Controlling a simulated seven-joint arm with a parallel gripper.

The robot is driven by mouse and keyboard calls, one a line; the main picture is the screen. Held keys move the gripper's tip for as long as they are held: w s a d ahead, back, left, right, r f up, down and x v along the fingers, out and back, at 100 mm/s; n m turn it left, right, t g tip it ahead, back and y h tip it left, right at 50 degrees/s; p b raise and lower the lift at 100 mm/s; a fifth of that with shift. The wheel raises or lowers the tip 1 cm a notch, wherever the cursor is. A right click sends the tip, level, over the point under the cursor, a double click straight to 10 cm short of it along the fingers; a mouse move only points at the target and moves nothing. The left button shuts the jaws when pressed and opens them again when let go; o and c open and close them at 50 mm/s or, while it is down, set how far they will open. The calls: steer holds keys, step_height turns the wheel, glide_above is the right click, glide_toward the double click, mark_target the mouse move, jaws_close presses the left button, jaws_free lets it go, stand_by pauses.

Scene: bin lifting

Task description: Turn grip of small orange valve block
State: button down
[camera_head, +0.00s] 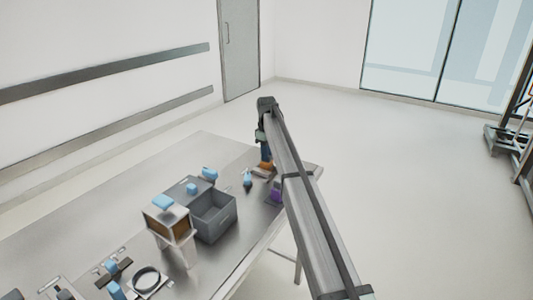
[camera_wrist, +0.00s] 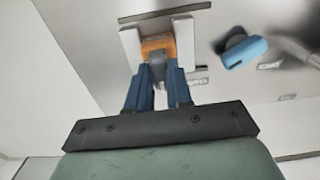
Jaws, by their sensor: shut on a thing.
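The small orange valve block (camera_wrist: 157,43) sits between two white side pieces on the metal table in the wrist view. My gripper (camera_wrist: 158,72) points at it, with blue fingers closed around a grey grip on the near side of the block. The fingers hide part of this grip. In the head view my gripper (camera_head: 266,152) is at the far right part of the table, and the orange block (camera_head: 266,166) shows only as a small patch beneath it.
A blue-topped part (camera_wrist: 243,52) stands right of the block in the wrist view. In the head view, a grey open bin (camera_head: 222,228), a box with blue items (camera_head: 168,222) and a purple part (camera_head: 275,194) stand on the table (camera_head: 90,210). The table's far edge is close to my gripper.

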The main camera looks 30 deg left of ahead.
steer(key=c, duration=1)
jaws_free()
step_height(320, 180, up, 14)
stand_by(0.4)
